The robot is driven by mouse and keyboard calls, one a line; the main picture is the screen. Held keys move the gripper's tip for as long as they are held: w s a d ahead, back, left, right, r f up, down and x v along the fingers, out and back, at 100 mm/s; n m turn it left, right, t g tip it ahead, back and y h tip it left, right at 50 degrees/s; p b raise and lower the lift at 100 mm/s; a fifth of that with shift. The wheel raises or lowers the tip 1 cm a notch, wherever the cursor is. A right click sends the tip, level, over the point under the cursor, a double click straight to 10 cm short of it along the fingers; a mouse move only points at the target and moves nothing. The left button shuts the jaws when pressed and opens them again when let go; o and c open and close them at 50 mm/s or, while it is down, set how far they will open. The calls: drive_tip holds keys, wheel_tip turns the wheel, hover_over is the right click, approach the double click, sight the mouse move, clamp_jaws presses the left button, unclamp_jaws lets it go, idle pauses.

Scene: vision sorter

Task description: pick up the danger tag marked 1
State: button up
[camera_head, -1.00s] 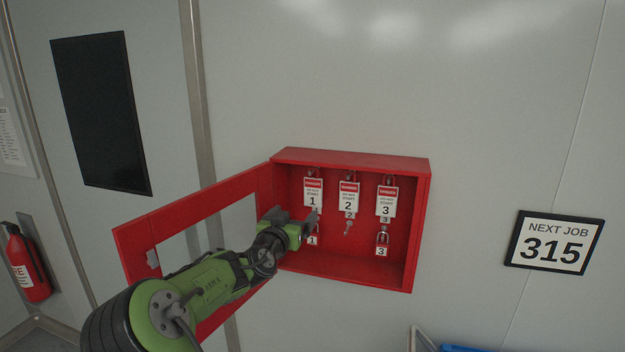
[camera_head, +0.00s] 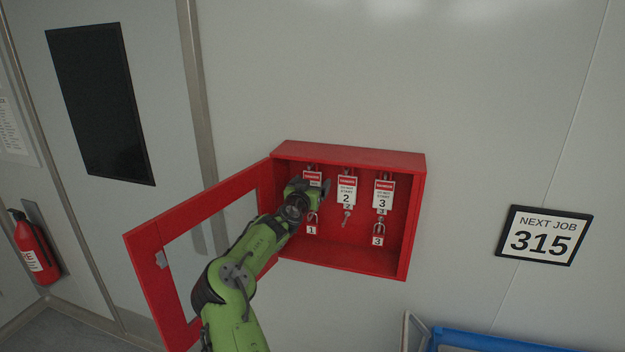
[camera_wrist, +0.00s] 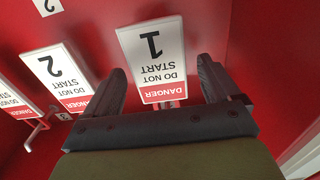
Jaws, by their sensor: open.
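The danger tag marked 1 (camera_head: 312,177) hangs at the left inside the red cabinet. In the head view only its upper part shows; my gripper hides the rest. In the wrist view the tag (camera_wrist: 154,55) appears upside down, between the directions of my two fingers. My gripper (camera_head: 308,187) is at the tag, in front of its lower part. In the wrist view my gripper (camera_wrist: 162,85) is open, one finger on each side of the tag's red end. I cannot tell whether a finger touches it.
Tag 2 (camera_head: 347,190) and tag 3 (camera_head: 383,194) hang to the right. The open cabinet door (camera_head: 141,253) stands left of my arm. The cabinet (camera_head: 350,264) has side walls close by.

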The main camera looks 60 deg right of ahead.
drive_tip(key=shift+a, duration=0.2)
drive_tip(key=shift+c, duration=1.3)
drive_tip(key=c, duration=0.9)
drive_tip(key=shift+o, duration=0.2)
drive_tip(key=shift+r, duration=0.1)
drive_tip(key=shift+r+b, duration=0.4)
drive_tip(key=shift+r, duration=0.15)
